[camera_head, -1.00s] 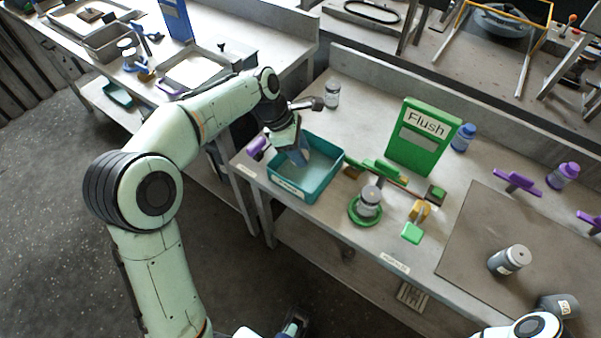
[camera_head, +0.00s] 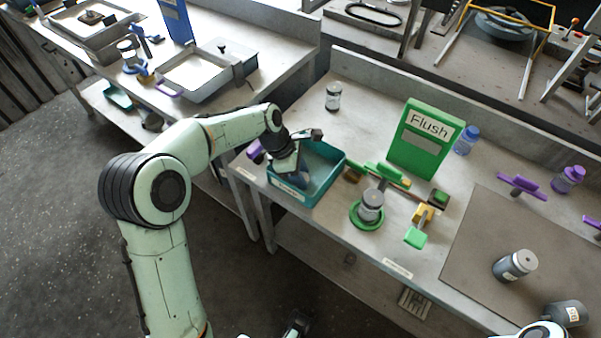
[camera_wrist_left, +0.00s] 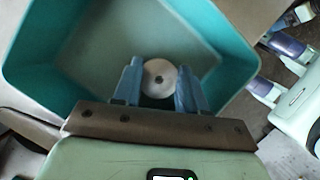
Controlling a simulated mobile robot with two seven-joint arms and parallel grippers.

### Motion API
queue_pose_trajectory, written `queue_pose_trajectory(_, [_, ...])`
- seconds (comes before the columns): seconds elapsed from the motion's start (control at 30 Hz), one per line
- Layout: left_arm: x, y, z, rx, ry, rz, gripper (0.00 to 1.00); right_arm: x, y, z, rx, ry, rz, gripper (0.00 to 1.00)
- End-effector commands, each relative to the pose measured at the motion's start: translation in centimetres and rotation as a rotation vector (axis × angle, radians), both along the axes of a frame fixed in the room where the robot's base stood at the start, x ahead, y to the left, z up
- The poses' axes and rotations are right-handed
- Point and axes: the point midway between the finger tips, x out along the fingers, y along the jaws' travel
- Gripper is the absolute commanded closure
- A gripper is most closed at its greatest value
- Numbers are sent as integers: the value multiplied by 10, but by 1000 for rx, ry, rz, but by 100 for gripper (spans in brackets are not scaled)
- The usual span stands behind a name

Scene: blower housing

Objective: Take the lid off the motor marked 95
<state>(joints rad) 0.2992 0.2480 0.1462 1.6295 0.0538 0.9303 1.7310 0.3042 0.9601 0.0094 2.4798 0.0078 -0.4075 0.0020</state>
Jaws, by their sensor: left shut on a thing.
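My left gripper (camera_head: 293,178) reaches down into the teal tray (camera_head: 326,186). In the left wrist view its blue fingers (camera_wrist_left: 158,90) are shut on a round pale-topped piece (camera_wrist_left: 160,74) with a dark centre hole; whether this is a lid alone or a whole motor is unclear. A dark motor (camera_head: 566,314) with a small label, too small to read surely, is at the bottom right.
A green Flush sign (camera_head: 427,140) stands behind a canister in a green ring (camera_head: 369,207). Green and yellow clamps lie nearby. A small jar (camera_head: 333,96) and blue-capped bottle (camera_head: 466,140) stand farther back. The dark mat (camera_head: 470,235) has bare room on its left.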

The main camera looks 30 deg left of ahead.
Motion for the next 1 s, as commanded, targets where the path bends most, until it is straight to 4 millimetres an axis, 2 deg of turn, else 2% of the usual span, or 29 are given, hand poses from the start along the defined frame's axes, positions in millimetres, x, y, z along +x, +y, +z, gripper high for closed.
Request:
queue_pose_trajectory(0.07, [0,0,-3,-1,2,-1,95,0,0,-1,0,0,0,12])
queue_pose_trajectory(0.1, [0,0,-3,0,1,0,48,0,0,-1,0,0,0,12])
queue_pose_trajectory(0.4, [0,0,-2,0,1,0,48,0,0,0,0,0,0,12])
queue_pose_trajectory(0.53, [-1,3,9,1,-3,1,48,-1,0,2,1,2,1,12])
queue_pose_trajectory(1.0, [-16,35,95,1,-4,1,48,-6,0,15,4,25,6,12])
